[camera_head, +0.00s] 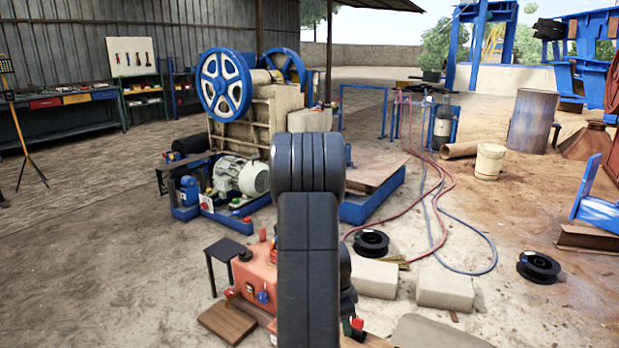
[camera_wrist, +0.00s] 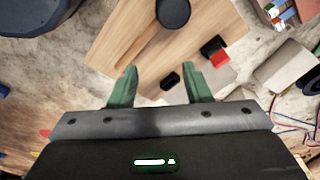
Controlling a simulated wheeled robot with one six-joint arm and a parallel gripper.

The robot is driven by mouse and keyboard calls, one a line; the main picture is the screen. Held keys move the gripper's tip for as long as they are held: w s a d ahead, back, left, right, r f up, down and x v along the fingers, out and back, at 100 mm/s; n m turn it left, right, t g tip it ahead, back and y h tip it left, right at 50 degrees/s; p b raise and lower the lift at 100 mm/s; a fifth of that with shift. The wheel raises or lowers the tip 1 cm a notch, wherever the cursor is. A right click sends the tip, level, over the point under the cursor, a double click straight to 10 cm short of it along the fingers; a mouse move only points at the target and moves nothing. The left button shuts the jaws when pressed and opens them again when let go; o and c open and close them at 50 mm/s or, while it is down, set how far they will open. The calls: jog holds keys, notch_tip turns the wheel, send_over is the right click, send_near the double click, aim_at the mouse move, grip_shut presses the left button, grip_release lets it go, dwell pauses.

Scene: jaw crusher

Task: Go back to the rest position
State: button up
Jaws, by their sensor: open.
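My gripper (camera_wrist: 159,65) shows in the wrist view with its two green fingers spread apart and nothing visibly clamped between them. It points down over a wooden board (camera_wrist: 125,45). A small black piece (camera_wrist: 170,81) appears between the fingers in the picture; its distance below them is hard to tell. A black and red block (camera_wrist: 213,50) lies just beyond the right finger. A dark round part (camera_wrist: 173,12) is at the top edge. In the head view my own dark arm fills the centre and hides the gripper.
The orange control box (camera_head: 262,277) stands left of my arm, with a small black stand (camera_head: 224,252) beside it. Concrete blocks (camera_head: 445,290) and black reels (camera_head: 539,266) lie to the right. The jaw crusher (camera_head: 245,115) stands behind. Hoses (camera_head: 437,200) cross the ground. Open ground lies at left.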

jog(key=w+a+r+n+y+p, duration=0.1)
jog(key=a+r+n+p, duration=0.3)
jog(key=r+n+p, duration=0.3)
jog(key=w+a+r+n+p, duration=0.1)
jog(key=a+r+n+p, duration=0.3)
jog(key=r+n+p, duration=0.4)
jog(key=shift+a+r+y+p, duration=0.4)
jog(key=shift+r+p, duration=1.45)
jog(key=shift+r, duration=0.7)
jog(key=shift+w, duration=0.1)
jog(key=shift+t, duration=0.3)
